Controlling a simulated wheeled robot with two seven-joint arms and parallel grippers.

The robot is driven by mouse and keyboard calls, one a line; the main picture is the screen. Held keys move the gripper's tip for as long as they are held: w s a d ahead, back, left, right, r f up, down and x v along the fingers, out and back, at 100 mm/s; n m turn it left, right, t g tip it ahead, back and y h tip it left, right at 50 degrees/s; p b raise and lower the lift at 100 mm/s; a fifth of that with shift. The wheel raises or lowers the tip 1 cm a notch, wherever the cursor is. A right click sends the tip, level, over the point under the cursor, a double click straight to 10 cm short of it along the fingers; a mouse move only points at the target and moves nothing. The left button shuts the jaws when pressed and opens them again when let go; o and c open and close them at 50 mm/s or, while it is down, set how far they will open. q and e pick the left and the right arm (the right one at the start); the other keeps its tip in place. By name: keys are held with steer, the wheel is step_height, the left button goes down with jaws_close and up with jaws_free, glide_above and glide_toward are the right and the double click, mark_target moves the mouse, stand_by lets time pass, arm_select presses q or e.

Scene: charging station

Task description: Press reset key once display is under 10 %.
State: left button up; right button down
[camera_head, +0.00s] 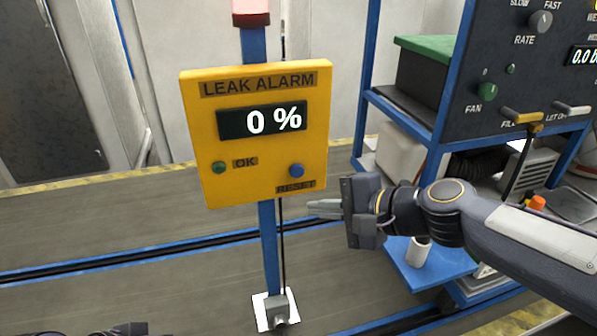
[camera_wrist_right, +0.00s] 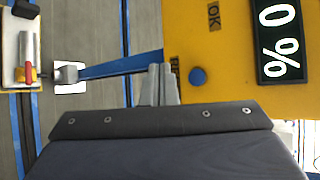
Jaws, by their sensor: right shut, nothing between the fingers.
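The yellow leak alarm box (camera_head: 258,180) stands on a blue post in the head view. Its display (camera_head: 260,120) reads 0 %. The blue reset key (camera_head: 296,170) is at the lower right of the box, above the RESET label; it also shows in the right wrist view (camera_wrist_right: 197,76). I cannot tell the depth gap. My left gripper is not identifiable.
A red lamp (camera_head: 251,8) tops the post, which stands on a white base plate (camera_head: 275,309). At the right is a blue-framed cart (camera_head: 440,130) with a dark control panel (camera_head: 520,75). The floor left of the post is clear.

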steer(key=p, duration=0.1)
glide_toward(292, 177)
steer(key=shift+s+f+x, duration=0.1)
steer(key=shift+s+x, duration=0.1)
steer(key=shift+x, duration=0.65)
steer(key=shift+s+f+x, duration=0.1)
steer(key=shift+s+x, duration=0.05)
steer(key=shift+x, duration=0.7)
steer(key=shift+s+f+x, duration=0.1)
steer(key=shift+s+x, duration=0.1)
steer(key=shift+x, duration=0.65)
steer(key=shift+w+a, duration=0.15)
steer(key=shift+a, duration=0.1)
steer(key=shift+w+a, duration=0.1)
steer(key=shift+w, duration=0.15)
steer(key=shift+w+a, duration=0.1)
steer(key=shift+w, duration=0.3)
stand_by(0.5)
steer(key=shift+s+d, duration=0.25)
steer(key=shift+s, duration=0.55)
